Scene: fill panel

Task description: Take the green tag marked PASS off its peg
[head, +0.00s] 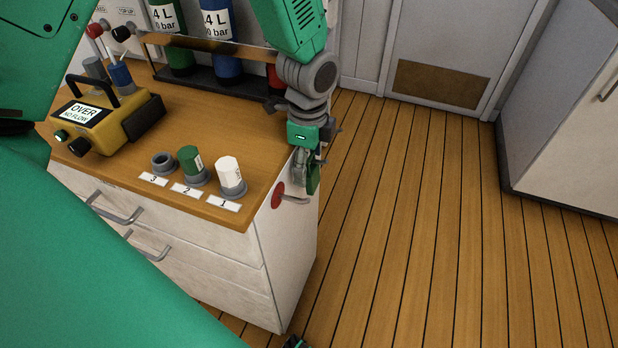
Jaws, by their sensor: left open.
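My left gripper (306,174) points down at the right end of the wooden-topped cabinet, beside its side face. It is open. A dark green piece (314,180) shows at its fingers; it may be the green tag, but no PASS lettering is readable and its peg is hidden. I cannot tell whether the fingers touch it. A round red tag (277,195) hangs on the cabinet's side near a grey peg (295,200), just below and left of the gripper. My right gripper is not clearly in view.
On the cabinet (228,212) stand a white cylinder (229,171), a green cylinder (189,160) and an empty holder (162,162), with number labels. A yellow device (97,118) reads OVER. Bottles stand behind a rail. The plank floor (430,220) to the right is clear.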

